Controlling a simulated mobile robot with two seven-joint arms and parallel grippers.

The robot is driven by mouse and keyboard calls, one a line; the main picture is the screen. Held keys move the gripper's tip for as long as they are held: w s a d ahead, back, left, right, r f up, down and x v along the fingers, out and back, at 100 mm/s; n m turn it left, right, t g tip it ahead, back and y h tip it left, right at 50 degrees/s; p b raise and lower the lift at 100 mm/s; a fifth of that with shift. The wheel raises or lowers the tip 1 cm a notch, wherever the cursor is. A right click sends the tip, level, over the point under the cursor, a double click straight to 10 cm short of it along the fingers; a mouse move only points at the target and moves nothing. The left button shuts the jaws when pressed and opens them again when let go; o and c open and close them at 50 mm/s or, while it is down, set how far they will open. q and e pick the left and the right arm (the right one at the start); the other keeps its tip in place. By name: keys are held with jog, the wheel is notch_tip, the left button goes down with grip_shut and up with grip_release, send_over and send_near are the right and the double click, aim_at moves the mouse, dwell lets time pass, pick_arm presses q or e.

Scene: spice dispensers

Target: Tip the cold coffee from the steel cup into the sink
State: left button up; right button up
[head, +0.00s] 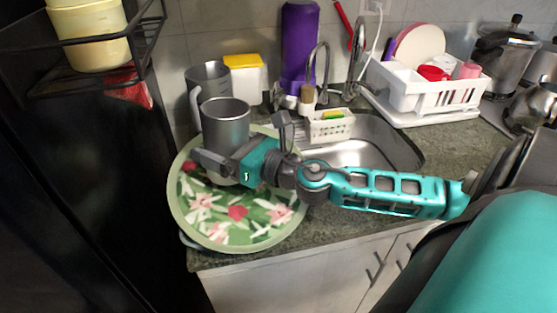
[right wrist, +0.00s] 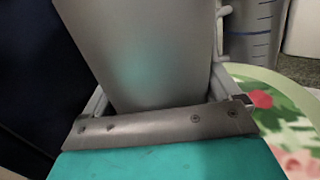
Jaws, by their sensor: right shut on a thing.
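The steel cup (head: 226,122) is upright above the left part of a round floral tray in the head view. My right gripper (head: 222,168) is shut on its lower part. In the right wrist view the cup's grey wall (right wrist: 145,50) fills the space between the fingers. The cup's contents cannot be seen. The sink (head: 375,150) is to the right of the cup, partly hidden behind my right arm. My left gripper does not show.
The green floral tray (head: 235,232) lies on the counter under the cup. A grey measuring jug (head: 207,77) stands behind the cup. A white basket (head: 330,127) sits at the sink's back edge near the faucet (head: 357,50). A dish rack (head: 430,92) stands at the right.

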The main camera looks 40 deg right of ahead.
aim_at(227, 126)
jog(key=shift+d+r+m+t, duration=0.2)
jog(key=shift+r+m, duration=0.2)
jog(key=shift+m, duration=0.4)
jog(key=shift+d+r+m+t, duration=0.2)
jog(key=shift+r+m, duration=0.15)
jog(key=shift+m, duration=0.45)
jog(key=shift+d+f+m+t, duration=0.2)
jog(key=shift+d+m+t, duration=0.1)
jog(key=shift+m, duration=0.4)
jog(key=shift+w+d+f+m+b, duration=0.15)
jog(key=shift+f+m+b, duration=0.15)
jog(key=shift+m+b, duration=0.15)
jog(key=shift+d+m+b, duration=0.2)
jog(key=shift+m+b, duration=0.15)
jog(key=shift+m, duration=0.1)
jog(key=shift+r, duration=0.2)
jog(key=shift+r+m+t+h+p, duration=0.35)
jog(key=shift+r+m, duration=0.3)
jog(key=shift+m, duration=0.35)
jog(key=shift+a+f+m+t+h+b, duration=0.1)
jog(key=shift+m+t+h+b, duration=0.35)
jog(key=shift+m, duration=0.75)
jog(key=shift+r+m+p, duration=0.3)
jog(key=shift+r+m, duration=0.4)
jog(key=shift+m, duration=0.3)
